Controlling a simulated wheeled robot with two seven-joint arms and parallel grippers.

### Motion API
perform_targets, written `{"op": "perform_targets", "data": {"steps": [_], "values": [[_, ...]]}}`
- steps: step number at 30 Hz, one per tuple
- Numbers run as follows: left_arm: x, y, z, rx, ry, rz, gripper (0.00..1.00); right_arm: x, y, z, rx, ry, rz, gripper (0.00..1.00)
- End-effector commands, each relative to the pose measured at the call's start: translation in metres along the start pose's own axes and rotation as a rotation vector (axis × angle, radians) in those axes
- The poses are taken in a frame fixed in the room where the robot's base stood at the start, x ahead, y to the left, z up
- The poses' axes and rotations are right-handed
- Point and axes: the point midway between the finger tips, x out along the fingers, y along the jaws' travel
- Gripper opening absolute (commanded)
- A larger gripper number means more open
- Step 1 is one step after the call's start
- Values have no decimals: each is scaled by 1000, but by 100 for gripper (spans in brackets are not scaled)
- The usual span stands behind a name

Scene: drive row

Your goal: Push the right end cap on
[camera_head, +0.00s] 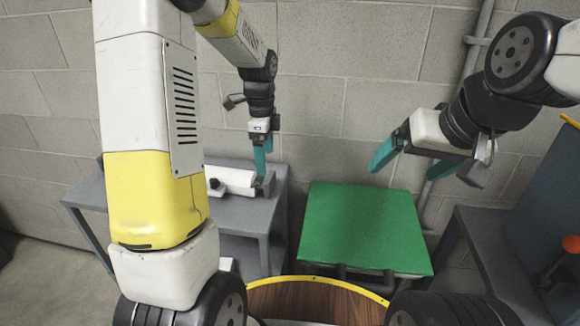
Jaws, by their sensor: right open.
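A white tube-like part (236,181) lies on a grey bench (236,213) at the left, behind my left arm. A small dark piece shows at its right end, but I cannot tell whether it is an end cap. My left gripper (262,170) points down with teal fingers at that right end. I cannot tell whether it touches the part or how far its fingers are apart. My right gripper (424,170) is open and empty, in the air above the right side of the green-topped table. The tube's left end is mostly hidden by my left arm.
The green-topped table (362,228) is bare. A dark bench with an upright panel (545,215) and an orange knob (571,244) stands at the right. A block wall with a pipe is behind. A round wooden top with yellow rim (315,300) is close in front.

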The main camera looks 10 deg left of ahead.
Motion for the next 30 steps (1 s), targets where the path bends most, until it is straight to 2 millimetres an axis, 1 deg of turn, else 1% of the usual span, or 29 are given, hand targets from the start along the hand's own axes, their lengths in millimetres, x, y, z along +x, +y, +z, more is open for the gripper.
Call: {"op": "perform_targets", "data": {"steps": [1, 5, 8, 15, 19, 21, 24, 30], "values": [[9, -4, 0, 35, -6, 14, 89, 0, 0, 0, 0, 0, 0, 89], [20, -9, 1, 88, -13, 30, 89, 0, 0, 0, 0, 0, 0, 89], [30, -8, 1, 94, -13, 34, 89, 0, 0, 0, 0, 0, 0, 89], [68, -6, 1, 92, -13, 34, 89, 0, 0, 0, 0, 0, 0, 89], [85, -6, 1, 93, -12, 31, 89, 0, 0, 0, 0, 0, 0, 89], [91, -6, 1, 92, -12, 32, 89, 0, 0, 0, 0, 0, 0, 89], [95, -6, 1, 91, -12, 29, 89, 0, 0, 0, 0, 0, 0, 89], [96, -6, 2, 91, -12, 28, 89, 0, 0, 0, 0, 0, 0, 89]]}}
